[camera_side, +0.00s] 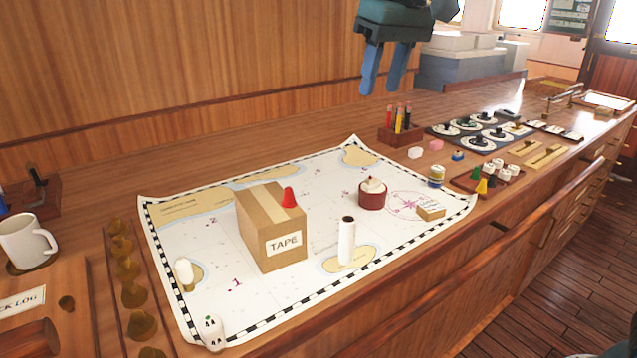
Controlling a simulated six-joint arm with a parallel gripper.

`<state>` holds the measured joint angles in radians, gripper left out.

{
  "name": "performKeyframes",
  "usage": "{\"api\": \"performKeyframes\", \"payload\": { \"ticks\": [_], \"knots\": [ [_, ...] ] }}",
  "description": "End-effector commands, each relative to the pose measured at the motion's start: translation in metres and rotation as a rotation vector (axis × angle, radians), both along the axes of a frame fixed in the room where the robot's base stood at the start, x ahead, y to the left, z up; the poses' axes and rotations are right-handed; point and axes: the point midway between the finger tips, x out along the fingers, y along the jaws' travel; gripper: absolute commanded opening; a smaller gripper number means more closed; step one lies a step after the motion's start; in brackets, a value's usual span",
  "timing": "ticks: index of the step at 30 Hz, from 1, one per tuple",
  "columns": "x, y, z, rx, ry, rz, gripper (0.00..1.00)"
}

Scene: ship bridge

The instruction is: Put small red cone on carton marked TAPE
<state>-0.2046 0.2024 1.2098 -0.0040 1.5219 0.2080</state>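The small red cone (289,198) stands upright on top of the carton marked TAPE (284,246), near the right side of its top face. The brown carton sits on the sea chart (215,295) on the wooden counter. My gripper (383,88) is high above the counter, up and to the right of the carton. Its two blue fingers point down and are apart, with nothing between them. It is well clear of the cone.
A white cylinder (347,241) and a dark red round pot with a white top (372,193) stand on the chart right of the carton. A pencil holder (401,132) stands behind the chart. A mug (24,241) is at far left.

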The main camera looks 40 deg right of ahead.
Motion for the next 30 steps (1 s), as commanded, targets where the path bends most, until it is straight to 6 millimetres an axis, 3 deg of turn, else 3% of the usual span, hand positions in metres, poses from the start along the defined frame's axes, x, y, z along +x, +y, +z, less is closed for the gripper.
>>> {"api": "performKeyframes", "payload": {
  "ticks": [7,14,23,30],
  "knots": [
    [-0.054,-0.029,-0.005,0.001,-0.062,-0.003,0.40],
    [-0.106,-0.051,-0.023,-0.001,-0.119,-0.005,0.40],
    [-0.174,-0.073,-0.065,-0.013,-0.192,-0.008,0.40],
    [-0.225,-0.085,-0.110,-0.027,-0.249,-0.011,0.40]
  ]
}}
